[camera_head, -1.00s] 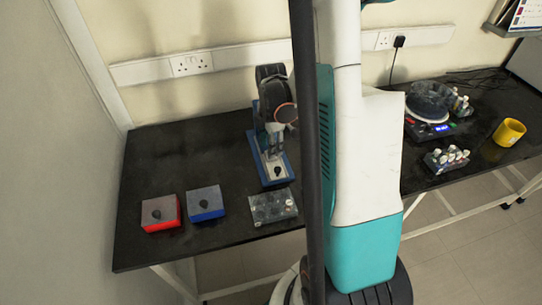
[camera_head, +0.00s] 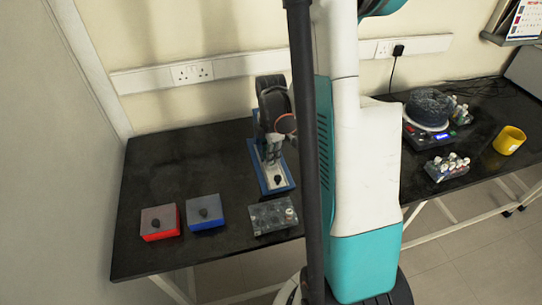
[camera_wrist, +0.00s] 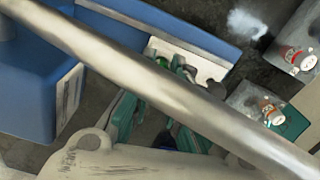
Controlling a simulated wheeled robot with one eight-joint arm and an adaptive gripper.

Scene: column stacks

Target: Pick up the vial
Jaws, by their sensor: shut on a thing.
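My gripper (camera_head: 273,150) is lowered over the blue-edged stand (camera_head: 257,171) on the left part of the bench, in front of a dark rounded device. In the wrist view, my gripper (camera_wrist: 158,115) shows green fingers, partly hidden by a pale metal bar crossing the picture. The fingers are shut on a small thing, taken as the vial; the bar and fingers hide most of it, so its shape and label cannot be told.
A red box (camera_head: 160,234) and a blue box (camera_head: 206,226), each with a dark lump on top, stand at left. A grey block (camera_head: 268,218) lies at the bench front. A vial rack (camera_head: 446,170) and yellow cup (camera_head: 509,140) stand at right. The back left bench is clear.

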